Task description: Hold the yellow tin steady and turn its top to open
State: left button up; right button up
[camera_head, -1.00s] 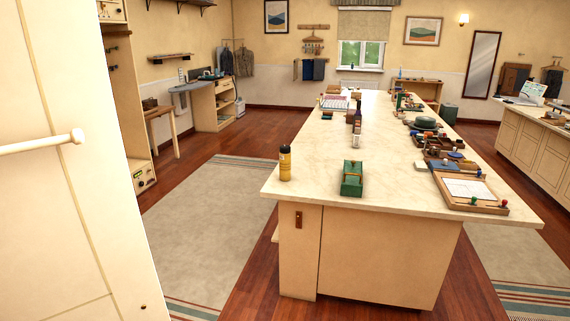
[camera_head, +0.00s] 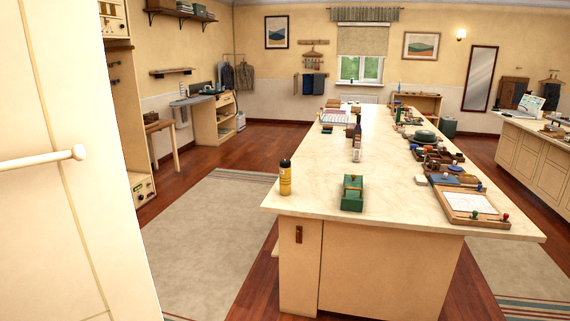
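The yellow tin (camera_head: 285,180) stands upright near the left front corner of the long island counter (camera_head: 310,203). It is a yellow cylinder with a dark top (camera_head: 285,162), which sits on it. Nothing touches the tin. Neither of my grippers is in view.
A green box (camera_head: 352,194) stands right of the tin on the counter. A framed board (camera_head: 470,204) and several small items lie along the right side. A cream door with a handle (camera_head: 42,159) fills the left foreground. A rug (camera_head: 205,240) covers floor left of the island.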

aim_at(284, 163)
jog(key=i+l, duration=0.7)
jog(key=l+u, duration=0.05)
